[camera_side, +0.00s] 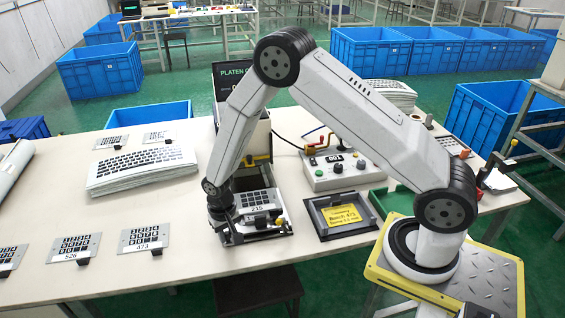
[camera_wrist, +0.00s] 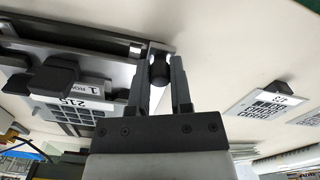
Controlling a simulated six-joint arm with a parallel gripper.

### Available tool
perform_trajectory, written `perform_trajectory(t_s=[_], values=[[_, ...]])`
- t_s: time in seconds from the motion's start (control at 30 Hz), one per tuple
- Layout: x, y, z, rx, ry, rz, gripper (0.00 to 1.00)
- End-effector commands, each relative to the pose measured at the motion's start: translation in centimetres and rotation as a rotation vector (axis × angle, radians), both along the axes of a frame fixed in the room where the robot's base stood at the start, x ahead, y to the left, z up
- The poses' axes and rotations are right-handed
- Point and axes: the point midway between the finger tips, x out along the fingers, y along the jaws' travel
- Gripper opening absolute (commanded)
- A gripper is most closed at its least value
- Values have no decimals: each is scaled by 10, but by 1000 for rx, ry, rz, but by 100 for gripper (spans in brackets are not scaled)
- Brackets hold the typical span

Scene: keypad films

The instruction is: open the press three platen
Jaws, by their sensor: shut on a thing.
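The press (camera_side: 262,222) stands at the table's front middle, with a keypad film (camera_side: 254,199) labelled 215 on its bed. A dark screen (camera_side: 236,78) reading "PLATEN" stands behind, partly covered by my arm. My gripper (camera_side: 229,238) is low at the press's left front corner. In the wrist view, my gripper (camera_wrist: 159,62) is shut on a dark round knob (camera_wrist: 159,73) beside a pale metal edge of the press. Film 215 (camera_wrist: 72,108) and a black clip-like block (camera_wrist: 55,74) show left of it. I cannot tell the platen's position; my arm hides part of the press.
A control box (camera_side: 343,172) with buttons and a lever stands behind right. A framed yellow card (camera_side: 341,216) lies right of the press. Keypad plates (camera_side: 144,238) lie left, near a stack of printed sheets (camera_side: 142,170). Free table lies between plates and press.

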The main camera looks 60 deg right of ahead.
Motion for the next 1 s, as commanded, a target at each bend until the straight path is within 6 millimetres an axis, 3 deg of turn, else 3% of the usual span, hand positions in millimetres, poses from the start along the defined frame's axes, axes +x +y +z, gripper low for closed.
perform_trajectory(t_s=[0.2, 0.6, 0.63, 0.73, 1.0], values=[[-14, 15, 1, 0, -2, 1, 0], [-16, 17, 1, 1, -4, -1, 0], [-16, 17, 1, 1, -4, -1, 29], [-16, 17, 1, 1, -3, -1, 61], [-16, 17, 0, 0, -1, 0, 61]])
